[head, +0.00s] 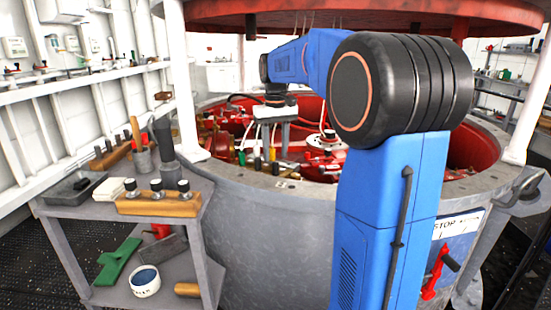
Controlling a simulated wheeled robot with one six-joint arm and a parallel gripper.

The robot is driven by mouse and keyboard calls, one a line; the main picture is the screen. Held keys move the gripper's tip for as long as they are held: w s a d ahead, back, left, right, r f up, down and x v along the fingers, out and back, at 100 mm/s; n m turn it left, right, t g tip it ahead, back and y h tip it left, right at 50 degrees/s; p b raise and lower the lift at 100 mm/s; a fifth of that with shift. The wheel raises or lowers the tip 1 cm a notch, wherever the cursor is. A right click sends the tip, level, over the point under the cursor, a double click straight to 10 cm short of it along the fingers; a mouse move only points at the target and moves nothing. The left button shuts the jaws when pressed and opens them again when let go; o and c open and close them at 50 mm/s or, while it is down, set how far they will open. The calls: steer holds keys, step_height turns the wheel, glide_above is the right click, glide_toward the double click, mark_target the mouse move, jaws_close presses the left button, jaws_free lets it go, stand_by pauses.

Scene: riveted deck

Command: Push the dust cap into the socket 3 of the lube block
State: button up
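My blue arm reaches over the rim of the large grey drum. My gripper (273,116) is at its far end, small and pointing down above the red interior. Its fingers are too small and mixed with the parts behind to read. A wooden block (158,207) on the grey side cart holds several dark-topped pegs with light metal bodies; I cannot tell whether any is the dust cap. I cannot make out the lube block or its socket 3 for certain among the fittings in the drum. My arm hides part of the drum's right side.
The grey cart (83,212) also carries a dark tray (75,188), a white stack (111,189) and a tool cup (143,160). Tools lie on the drum's rim (262,190). White posts (183,90) and a red ring overhead (370,12) bound the space.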

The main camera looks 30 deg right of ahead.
step_height(320, 180, up, 9)
stand_by(0.3)
steer(key=shift+a, duration=0.1)
stand_by(0.4)
steer(key=s+a+f+t, duration=0.1)
steer(key=s+a+f, duration=0.4)
steer(key=s, duration=0.5)
steer(key=s+a+f+n+t, duration=0.1)
steer(key=s+a+f, duration=0.4)
steer(key=s+f, duration=0.5)
steer(key=s+a+f+n+t, duration=0.1)
steer(key=s+a+f+t, duration=0.1)
steer(key=s+a+f, duration=0.3)
steer(key=s+f, duration=0.3)
steer(key=s, duration=0.2)
steer(key=shift+a+t, duration=0.3)
steer(key=shift+t, duration=0.1)
steer(key=shift+s+f, duration=0.1)
